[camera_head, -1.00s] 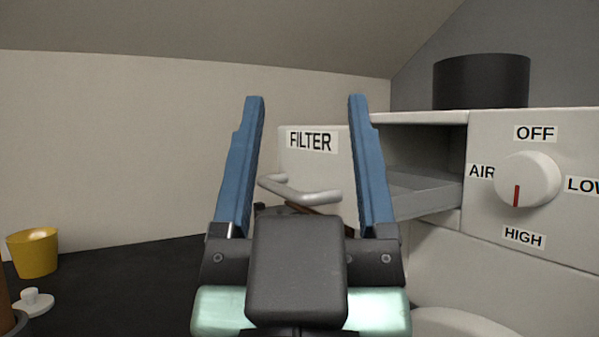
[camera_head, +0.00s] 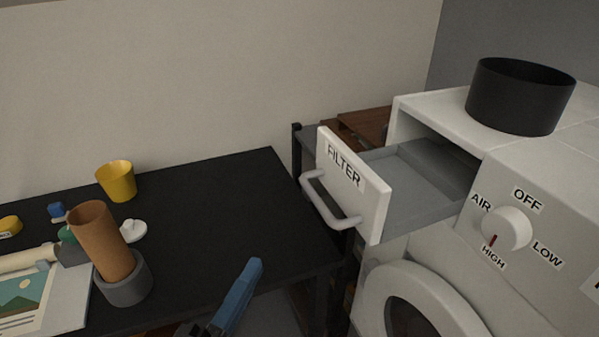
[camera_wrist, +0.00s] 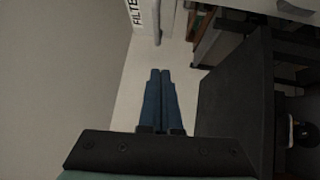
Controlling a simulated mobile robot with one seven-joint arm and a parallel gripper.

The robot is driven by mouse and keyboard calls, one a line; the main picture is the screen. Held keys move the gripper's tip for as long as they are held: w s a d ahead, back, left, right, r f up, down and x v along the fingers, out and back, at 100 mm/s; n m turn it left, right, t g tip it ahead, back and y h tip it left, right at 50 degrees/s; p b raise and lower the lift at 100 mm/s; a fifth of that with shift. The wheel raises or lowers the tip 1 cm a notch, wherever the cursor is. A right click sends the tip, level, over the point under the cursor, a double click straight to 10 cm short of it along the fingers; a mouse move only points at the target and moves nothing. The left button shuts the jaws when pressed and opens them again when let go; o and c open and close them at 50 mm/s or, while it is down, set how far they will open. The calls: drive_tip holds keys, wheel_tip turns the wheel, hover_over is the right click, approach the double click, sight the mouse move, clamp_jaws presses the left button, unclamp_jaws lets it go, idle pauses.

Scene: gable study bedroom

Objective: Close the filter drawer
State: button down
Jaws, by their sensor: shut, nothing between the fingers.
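The filter drawer (camera_head: 352,185) is pulled out of the white machine (camera_head: 480,200), with its grey tray showing between the front and the body. Its front bears a FILTER label and a grey bar handle (camera_head: 330,203). My gripper (camera_head: 252,268) shows low in the head view, left of and below the drawer front and apart from it. In the wrist view my gripper (camera_wrist: 161,72) has its blue fingers together with nothing between them. The drawer front (camera_wrist: 142,14) shows at the top of that view, beyond the fingertips.
A black desk (camera_head: 225,215) fills the left, holding a yellow cup (camera_head: 117,181), a white lid (camera_head: 132,231), and a brown cylinder (camera_head: 101,240) in a grey holder. A black pot (camera_head: 520,97) stands on the machine. Open space lies in front of the drawer.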

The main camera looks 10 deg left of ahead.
sight(394, 188)
drive_tip(key=w+d+r+p, duration=0.1)
drive_tip(key=w+d, duration=0.1)
drive_tip(key=w, duration=0.3)
drive_tip(key=w+d+r+n+p, duration=0.1)
drive_tip(key=w+d+p, duration=0.1)
drive_tip(key=w, duration=0.3)
drive_tip(key=shift+w+d, duration=0.25)
drive_tip(key=shift+d, duration=0.35)
drive_tip(key=shift+r, duration=0.15)
drive_tip(key=w+d+p, duration=0.1)
drive_tip(key=w+d, duration=0.1)
drive_tip(key=d, duration=0.2)
drive_tip(key=w+d+p, duration=0.1)
drive_tip(key=w+d, duration=0.2)
drive_tip(key=d, duration=0.2)
drive_tip(key=w+d+p, duration=0.1)
drive_tip(key=w+d, duration=0.2)
drive_tip(key=d, duration=0.2)
drive_tip(key=shift+d, duration=0.1)
drive_tip(key=shift+w+d+r, duration=0.1)
drive_tip(key=shift+d, duration=0.1)
drive_tip(key=shift+d, duration=0.1)
